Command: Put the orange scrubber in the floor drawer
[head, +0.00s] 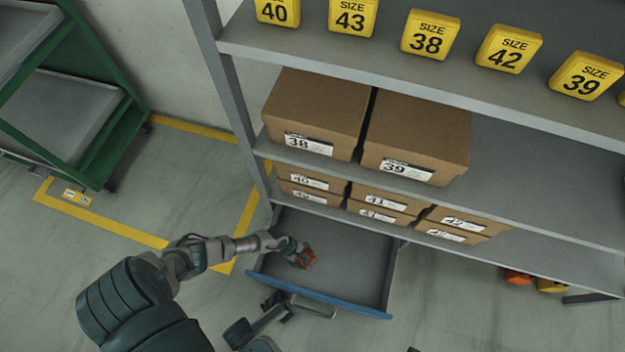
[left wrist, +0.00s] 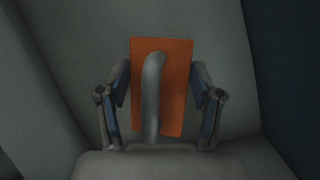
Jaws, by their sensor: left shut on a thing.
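The orange scrubber (head: 305,259) is at my left gripper (head: 294,250), over the left part of the open floor drawer (head: 345,258). In the left wrist view the scrubber (left wrist: 178,90) is an orange block with a curved grey handle. The fingers of my left gripper (left wrist: 160,118) stand on both sides of it and are shut on it. Grey surfaces lie behind it. I cannot tell whether the scrubber touches the drawer floor. The drawer is pulled out below the shelf and has a blue front edge.
Cardboard shoe boxes (head: 418,128) stand on the shelf unit just above and behind the drawer. Yellow size signs (head: 430,34) line the upper shelf. A green rack (head: 100,135) is at the left. The right part of the drawer is bare. Orange and yellow items (head: 517,277) lie under the shelf at right.

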